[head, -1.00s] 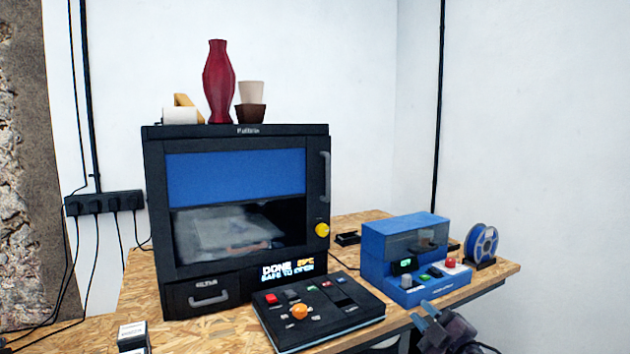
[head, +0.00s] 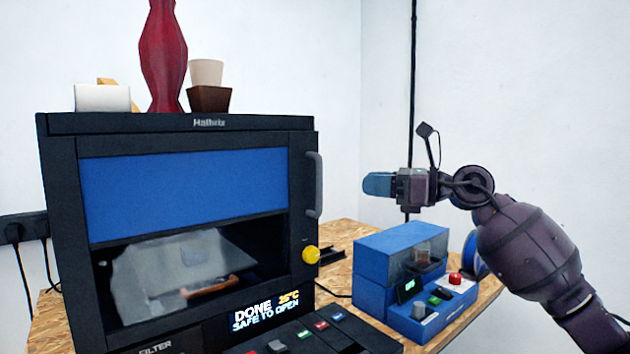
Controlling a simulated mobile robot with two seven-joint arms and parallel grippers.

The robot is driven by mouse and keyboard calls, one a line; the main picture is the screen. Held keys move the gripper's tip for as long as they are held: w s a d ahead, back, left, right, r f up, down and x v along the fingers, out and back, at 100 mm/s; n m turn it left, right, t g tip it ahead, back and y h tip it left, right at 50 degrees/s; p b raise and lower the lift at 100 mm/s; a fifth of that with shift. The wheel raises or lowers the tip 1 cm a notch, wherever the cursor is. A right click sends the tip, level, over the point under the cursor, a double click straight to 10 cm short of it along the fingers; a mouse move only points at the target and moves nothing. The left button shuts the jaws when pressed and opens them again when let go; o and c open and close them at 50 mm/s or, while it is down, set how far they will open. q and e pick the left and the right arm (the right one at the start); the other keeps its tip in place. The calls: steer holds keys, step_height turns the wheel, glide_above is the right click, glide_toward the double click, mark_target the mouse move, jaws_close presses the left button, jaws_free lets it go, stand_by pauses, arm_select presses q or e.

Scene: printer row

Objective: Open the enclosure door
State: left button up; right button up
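The black enclosure (head: 60,200) fills the left of the head view. Its front door has a blue panel (head: 185,192) above a dark window and looks closed. The grey vertical door handle (head: 315,186) is on the door's right edge, with a yellow knob (head: 310,255) below it. The display (head: 265,310) reads "DONE 35°C SAFE TO OPEN". My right gripper (head: 378,185) is at handle height, to the right of the handle and apart from it, with its blue fingers pointing left. The fingers overlap from this side, so their opening cannot be told. My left gripper is out of view.
A red vase (head: 163,60), a cup in a brown pot (head: 208,98) and a white roll (head: 102,98) stand on the enclosure. A control panel (head: 320,338) lies in front. A blue machine (head: 375,285) stands below my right arm. The air around the handle is clear.

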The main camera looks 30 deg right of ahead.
steer(key=p, duration=0.1)
glide_above(319, 209)
steer(key=shift+w+d+f, duration=0.1)
steer(key=shift+w+d, duration=0.1)
steer(key=shift+w, duration=0.1)
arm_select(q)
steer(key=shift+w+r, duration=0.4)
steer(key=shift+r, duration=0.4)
arm_select(e)
steer(key=c, duration=0.4)
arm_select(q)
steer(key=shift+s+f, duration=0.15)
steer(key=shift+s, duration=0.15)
arm_select(e)
jaws_close()
